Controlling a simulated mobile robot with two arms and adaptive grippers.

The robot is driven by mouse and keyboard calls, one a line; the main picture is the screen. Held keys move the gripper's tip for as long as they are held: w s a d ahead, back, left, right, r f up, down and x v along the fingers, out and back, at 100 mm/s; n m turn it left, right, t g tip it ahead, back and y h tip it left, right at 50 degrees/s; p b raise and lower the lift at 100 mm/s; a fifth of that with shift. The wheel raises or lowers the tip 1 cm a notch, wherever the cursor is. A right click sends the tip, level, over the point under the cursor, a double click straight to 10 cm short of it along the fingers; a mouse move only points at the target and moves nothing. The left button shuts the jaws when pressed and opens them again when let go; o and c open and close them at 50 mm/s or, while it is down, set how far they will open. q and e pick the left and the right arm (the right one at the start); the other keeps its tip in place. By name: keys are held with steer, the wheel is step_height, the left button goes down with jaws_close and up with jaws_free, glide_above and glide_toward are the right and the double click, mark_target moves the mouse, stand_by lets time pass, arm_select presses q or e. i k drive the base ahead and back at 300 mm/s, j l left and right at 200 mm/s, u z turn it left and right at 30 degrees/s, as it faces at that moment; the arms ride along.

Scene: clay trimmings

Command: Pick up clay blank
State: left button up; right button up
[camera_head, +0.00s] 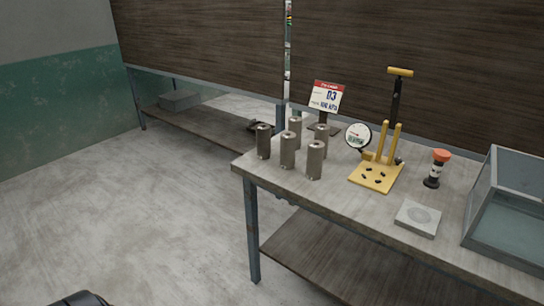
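Several grey-brown upright cylinders stand in a group at the left end of the workbench in the head view; they look like the clay blanks. The front one (315,160) is nearest the bench's front edge, with another (287,150) to its left. A third (263,142) stands farthest left, and the others are behind, partly overlapped. All stand clear of any gripper. A dark rounded part of mine shows at the bottom left edge, but no fingers show. Neither gripper is in view.
The workbench (350,199) holds a yellow press-like stand (376,177), round gauge (358,136), sign (327,97), orange-topped bottle (437,168), pale square plate (418,218) and glass-sided box (510,212). A low shelf (205,129) stands behind. The floor at left is clear.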

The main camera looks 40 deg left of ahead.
mark_target(263, 130)
steer(key=k+j, duration=0.1)
steer(key=j, duration=1.75)
steer(key=k+j, duration=0.15)
steer(key=j, duration=0.75)
